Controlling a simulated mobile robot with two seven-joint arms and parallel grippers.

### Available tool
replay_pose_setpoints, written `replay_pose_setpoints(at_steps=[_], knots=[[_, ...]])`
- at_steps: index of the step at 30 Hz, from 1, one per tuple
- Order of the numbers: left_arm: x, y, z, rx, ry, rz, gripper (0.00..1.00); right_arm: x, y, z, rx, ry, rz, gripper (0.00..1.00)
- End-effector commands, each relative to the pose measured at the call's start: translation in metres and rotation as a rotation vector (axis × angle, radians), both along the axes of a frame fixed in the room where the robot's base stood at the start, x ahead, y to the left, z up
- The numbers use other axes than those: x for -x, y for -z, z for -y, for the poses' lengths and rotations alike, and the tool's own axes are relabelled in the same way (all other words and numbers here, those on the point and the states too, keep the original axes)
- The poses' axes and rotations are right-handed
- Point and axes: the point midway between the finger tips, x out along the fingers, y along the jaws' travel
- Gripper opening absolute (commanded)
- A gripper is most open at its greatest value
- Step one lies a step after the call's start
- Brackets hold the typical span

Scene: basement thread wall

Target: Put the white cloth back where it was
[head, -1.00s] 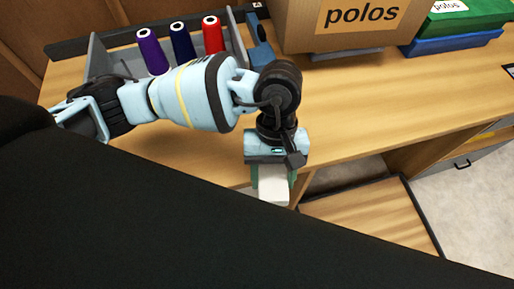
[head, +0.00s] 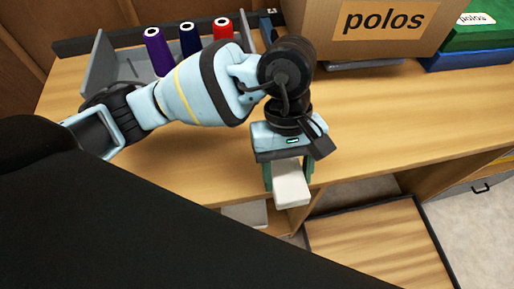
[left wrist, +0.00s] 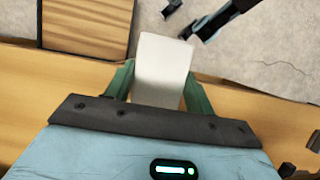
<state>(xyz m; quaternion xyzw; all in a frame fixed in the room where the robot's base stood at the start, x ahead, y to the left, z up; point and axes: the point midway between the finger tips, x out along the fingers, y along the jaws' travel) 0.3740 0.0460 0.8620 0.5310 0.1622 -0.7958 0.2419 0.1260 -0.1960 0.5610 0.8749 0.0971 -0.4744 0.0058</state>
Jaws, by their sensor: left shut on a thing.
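The white cloth (head: 291,186) is a small folded block. My left gripper (head: 288,177) is shut on it and holds it over the front edge of the wooden table (head: 400,130). In the left wrist view the cloth (left wrist: 161,70) sits between the two green fingers, sticking out past their tips.
A grey bin (head: 101,62) with purple, dark blue and red thread spools stands at the back left. A "polos" box (head: 330,35) and green and blue boxes stand at the back. Below are a white item (head: 245,214) and a dark-edged wooden board (head: 375,240). The table's right part is clear.

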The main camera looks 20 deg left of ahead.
Motion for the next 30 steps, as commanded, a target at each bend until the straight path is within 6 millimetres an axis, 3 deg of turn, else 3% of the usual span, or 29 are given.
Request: replay_pose_setpoints(at_steps=[4,10,19,22,30], knots=[[-0.018,0.003,-0.031,-0.003,-0.006,-0.001,0.29,0.001,-0.002,0.0,0.0,0.0,-0.002,0.67],[-0.034,0.006,-0.059,-0.001,-0.003,-0.001,0.29,0.003,-0.003,0.0,0.001,0.0,-0.006,0.67],[-0.039,0.008,-0.067,0.001,0.0,-0.001,0.29,0.003,-0.004,-0.001,-0.002,0.005,-0.005,0.67],[-0.045,0.008,-0.078,-0.001,-0.004,-0.001,0.29,0.002,-0.006,-0.001,-0.003,0.006,-0.002,0.67],[-0.044,0.042,-0.077,0.001,0.001,-0.001,0.29,0.001,-0.01,-0.001,-0.002,0.006,0.002,0.67]])
